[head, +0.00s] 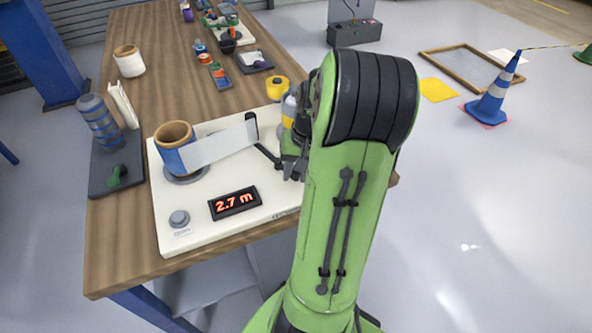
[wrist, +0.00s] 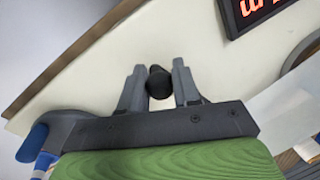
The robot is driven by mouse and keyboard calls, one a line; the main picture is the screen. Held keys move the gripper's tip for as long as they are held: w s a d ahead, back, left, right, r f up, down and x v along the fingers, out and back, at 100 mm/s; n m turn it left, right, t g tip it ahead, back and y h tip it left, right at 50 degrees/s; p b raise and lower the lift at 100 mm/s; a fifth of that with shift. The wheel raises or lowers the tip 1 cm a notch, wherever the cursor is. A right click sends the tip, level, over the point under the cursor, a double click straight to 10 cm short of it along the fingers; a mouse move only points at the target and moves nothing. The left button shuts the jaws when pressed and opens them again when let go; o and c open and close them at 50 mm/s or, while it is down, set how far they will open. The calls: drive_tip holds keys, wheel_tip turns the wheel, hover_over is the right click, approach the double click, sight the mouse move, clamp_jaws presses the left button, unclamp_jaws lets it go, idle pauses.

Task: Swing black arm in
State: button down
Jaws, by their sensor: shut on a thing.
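A white board (head: 170,235) on the wooden table carries a blue roll with a brown core (head: 175,148) at its left. A pale film strip (head: 218,145) runs from this roll to a black upright post. The thin black arm (head: 265,153) reaches from near the post toward my gripper (head: 290,165), where its end is hidden. In the wrist view, my gripper (wrist: 158,76) is shut on a round black knob (wrist: 158,84), one finger on each side. A second roller (head: 289,108), white and yellow, stands partly hidden behind my arm.
A red display (head: 235,203) reads 2.7 m, with a grey button (head: 179,218) to its left. A yellow tape roll (head: 277,88) is at the board's back edge. A dark tray (head: 103,180) with a striped bottle is at left.

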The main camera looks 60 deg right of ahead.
drive_tip(key=shift+a, duration=0.15)
drive_tip(key=a+m+p, duration=0.1)
drive_tip(key=m, duration=0.2)
drive_tip(key=shift+w+a+h+p, duration=0.3)
drive_tip(key=shift+w+a+p, duration=0.1)
drive_tip(key=shift+w+a+m+h+p, duration=0.2)
drive_tip(key=shift+w+a+m, duration=0.2)
drive_tip(key=shift+m, duration=0.6)
drive_tip(key=shift+w+a+m+h+p, duration=0.2)
drive_tip(key=shift+w+a+m, duration=0.15)
drive_tip(key=shift+m, duration=0.65)
drive_tip(key=c, duration=0.8)
unclamp_jaws()
drive_tip(key=s+r+p, duration=0.1)
drive_tip(key=r+p, duration=0.1)
drive_tip(key=r, duration=0.3)
drive_tip(key=s+r+p, duration=0.1)
drive_tip(key=r+p, duration=0.1)
drive_tip(key=r, duration=0.3)
drive_tip(key=s+r+p, duration=0.1)
drive_tip(key=r+p, duration=0.1)
drive_tip(key=r, duration=0.3)
drive_tip(key=shift+r, duration=0.25)
